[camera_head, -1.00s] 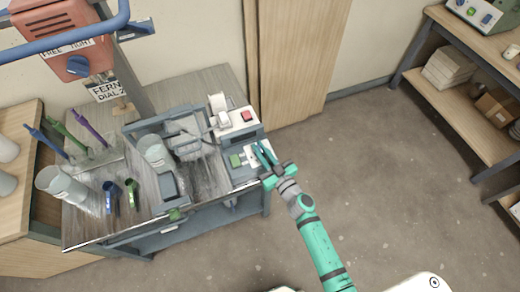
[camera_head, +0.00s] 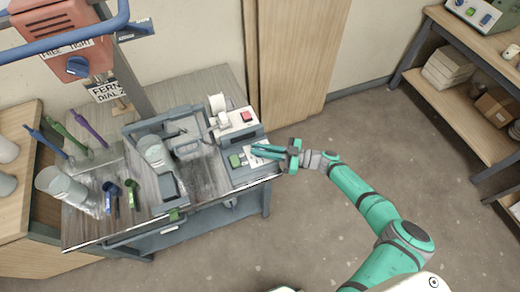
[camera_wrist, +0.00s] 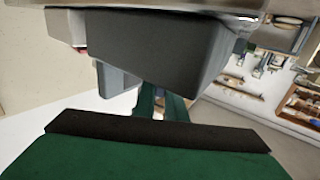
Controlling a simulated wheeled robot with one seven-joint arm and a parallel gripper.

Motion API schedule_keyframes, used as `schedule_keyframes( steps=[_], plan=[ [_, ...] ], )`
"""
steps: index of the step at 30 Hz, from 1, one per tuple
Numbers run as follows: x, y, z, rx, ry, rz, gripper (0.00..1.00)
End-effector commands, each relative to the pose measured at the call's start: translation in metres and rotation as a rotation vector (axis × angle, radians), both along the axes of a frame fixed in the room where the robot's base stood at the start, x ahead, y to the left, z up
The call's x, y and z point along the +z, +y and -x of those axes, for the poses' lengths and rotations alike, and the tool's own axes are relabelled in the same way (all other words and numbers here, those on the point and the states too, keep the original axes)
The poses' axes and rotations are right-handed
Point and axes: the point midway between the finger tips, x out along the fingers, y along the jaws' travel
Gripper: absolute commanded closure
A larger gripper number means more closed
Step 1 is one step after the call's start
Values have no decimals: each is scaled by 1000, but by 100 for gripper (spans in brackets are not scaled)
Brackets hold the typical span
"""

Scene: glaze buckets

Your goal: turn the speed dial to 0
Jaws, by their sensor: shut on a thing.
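A small control panel with a white plate (camera_head: 247,160) and a green part (camera_head: 236,160) sits at the right end of the bench. My gripper (camera_head: 256,151) reaches in from the right, nearly level, with its teal fingers close together at this plate. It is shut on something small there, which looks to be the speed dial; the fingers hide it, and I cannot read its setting. In the wrist view, my green fingers (camera_wrist: 163,104) run in beneath a large dark grey block (camera_wrist: 165,50), and their tips are not clear.
A white box with a red switch (camera_head: 246,116) stands just behind the panel. An orange machine (camera_head: 62,35) with a blue dial (camera_head: 77,66) is at upper left. Cups (camera_head: 62,188) and tools stand on the bench (camera_head: 145,185).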

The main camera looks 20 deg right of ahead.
Motion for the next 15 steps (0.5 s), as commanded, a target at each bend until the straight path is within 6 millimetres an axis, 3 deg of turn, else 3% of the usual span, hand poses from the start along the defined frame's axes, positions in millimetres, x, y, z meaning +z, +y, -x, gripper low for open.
schedule_keyframes(
  steps=[15],
  plan=[
    [-1, 0, -2, 333, 3, 5, 100]
  ],
)
